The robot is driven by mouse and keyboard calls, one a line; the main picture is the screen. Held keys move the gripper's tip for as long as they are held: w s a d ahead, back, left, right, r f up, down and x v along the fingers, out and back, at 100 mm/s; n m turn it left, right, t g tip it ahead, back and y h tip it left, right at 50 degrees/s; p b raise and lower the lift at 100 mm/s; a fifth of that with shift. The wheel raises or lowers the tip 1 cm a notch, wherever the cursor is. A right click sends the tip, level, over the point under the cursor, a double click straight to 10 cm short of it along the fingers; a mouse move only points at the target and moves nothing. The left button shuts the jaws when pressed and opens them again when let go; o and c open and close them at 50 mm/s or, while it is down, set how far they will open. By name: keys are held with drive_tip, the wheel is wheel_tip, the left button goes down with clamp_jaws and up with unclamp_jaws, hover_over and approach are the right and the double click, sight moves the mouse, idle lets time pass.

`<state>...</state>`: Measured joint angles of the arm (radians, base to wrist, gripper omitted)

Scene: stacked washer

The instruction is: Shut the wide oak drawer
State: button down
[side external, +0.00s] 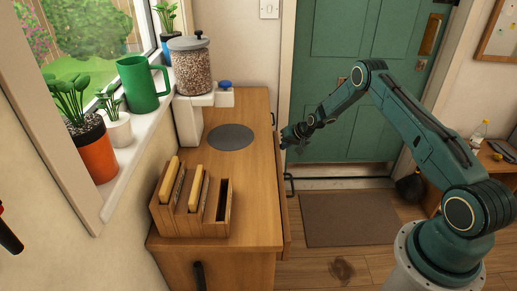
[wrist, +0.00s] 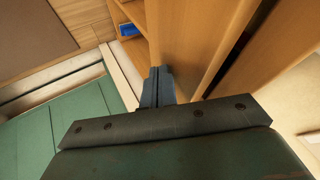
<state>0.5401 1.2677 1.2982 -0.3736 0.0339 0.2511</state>
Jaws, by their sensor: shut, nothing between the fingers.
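The wide oak drawer (side external: 284,210) is in the right-hand side of the oak cabinet in the side external view. Its front stands slightly out from the cabinet, with a dark handle (side external: 290,184) on it. My gripper (side external: 287,138) is by the far end of that side, near the countertop edge. In the wrist view my gripper's fingers (wrist: 157,82) are together and empty, close to an oak panel (wrist: 190,40). A dark gap runs alongside that panel. I cannot tell whether the fingers touch the wood.
The countertop (side external: 245,180) holds a wooden rack (side external: 217,208) and a grey disc (side external: 231,137). A jar of grains (side external: 190,68) stands by the windowsill. A brown mat (side external: 348,218) lies on the floor before the green door (side external: 345,105). A blue item (wrist: 127,29) lies on a wooden surface.

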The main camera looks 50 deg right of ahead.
drive_tip(key=s+d+r, duration=0.3)
drive_tip(key=s+r, duration=0.5)
drive_tip(key=shift+s+d, duration=0.25)
drive_tip(key=shift+s, duration=0.15)
idle(0.4)
drive_tip(key=s+y, duration=0.1)
drive_tip(key=y, duration=0.1)
drive_tip(key=s+f+y, duration=0.1)
drive_tip(key=s+y, duration=0.1)
drive_tip(key=s+f+m+y, duration=0.1)
drive_tip(key=s, duration=0.1)
drive_tip(key=shift+s+a+g+y, duration=0.1)
drive_tip(key=shift+a+g+y, duration=0.2)
drive_tip(key=shift+g+y, duration=0.1)
drive_tip(key=shift+f, duration=0.1)
